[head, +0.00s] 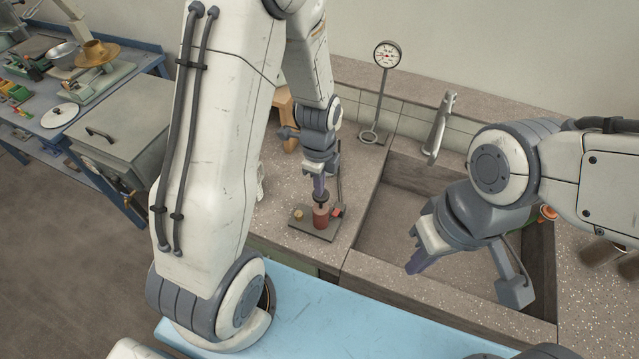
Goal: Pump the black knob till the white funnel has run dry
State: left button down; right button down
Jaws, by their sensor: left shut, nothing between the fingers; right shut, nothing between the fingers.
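A small pump with a reddish-brown cylinder (320,217) stands on a dark base plate (318,233) on the counter, left of the sink. Its black knob (321,196) is on top, partly covered by my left gripper. My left gripper (319,190) points down right at the knob, shut and empty; whether it touches cannot be told. A sliver of something white (260,183) shows beside my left arm; I cannot tell if it is the white funnel, and no liquid level shows. My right gripper (415,264) is shut and empty over the sink, well away from the pump.
The sink (400,225) lies right of the pump, with a tap (440,125) behind it. A round dial on a stand (386,55) is at the back. A wooden item (287,110) sits behind my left arm. A blue bench (60,125) with clutter is at far left.

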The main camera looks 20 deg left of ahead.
pick_arm(q)
jog(key=shift+f, duration=0.2)
notch_tip(320, 180, down, 4)
jog(key=b, duration=0.3)
jog(key=shift+f, duration=0.1)
jog(key=shift+s, duration=0.1)
notch_tip(320, 180, up, 5)
jog(key=p, duration=0.3)
jog(key=shift+f+p, duration=0.15)
jog(key=shift+p, duration=0.25)
notch_tip(320, 180, up, 10)
jog(key=b, duration=0.1)
jog(key=shift+b, duration=0.3)
jog(key=shift+a+f, duration=0.1)
dwell(0.4)
